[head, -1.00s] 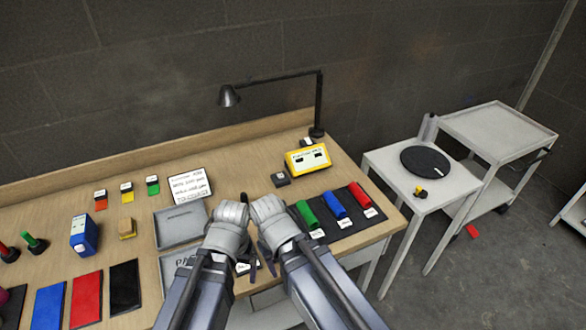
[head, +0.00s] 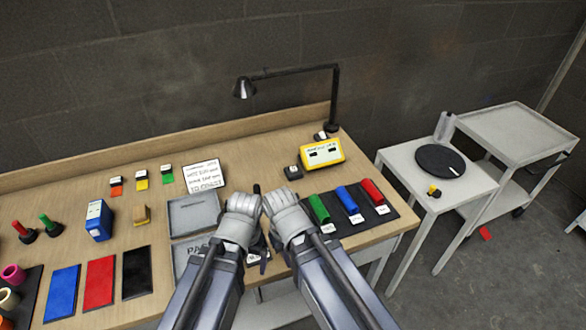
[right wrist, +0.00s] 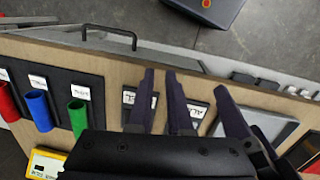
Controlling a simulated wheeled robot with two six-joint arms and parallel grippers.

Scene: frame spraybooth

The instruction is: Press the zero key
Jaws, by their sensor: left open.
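A small dark block with a light top (head: 292,172), possibly the zero key, sits on the bench beside a yellow instrument (head: 321,153); its lettering is too small to read. My left gripper (head: 257,189) is open above the bench, left of and nearer than the block. My right gripper (head: 268,238) is close beside it over the front of the bench, its fingertips partly hidden by the hand. In the right wrist view the right gripper's dark fingers (right wrist: 161,82) stand apart with nothing between them. Another dark finger shows at the right there.
Red, blue and green cylinders lie on a black mat (head: 402,213) right of my grippers. Grey trays (head: 192,212) and a lettered card (head: 203,175) are to the left. A black lamp (head: 334,100) stands behind. White carts (head: 462,190) stand right of the bench.

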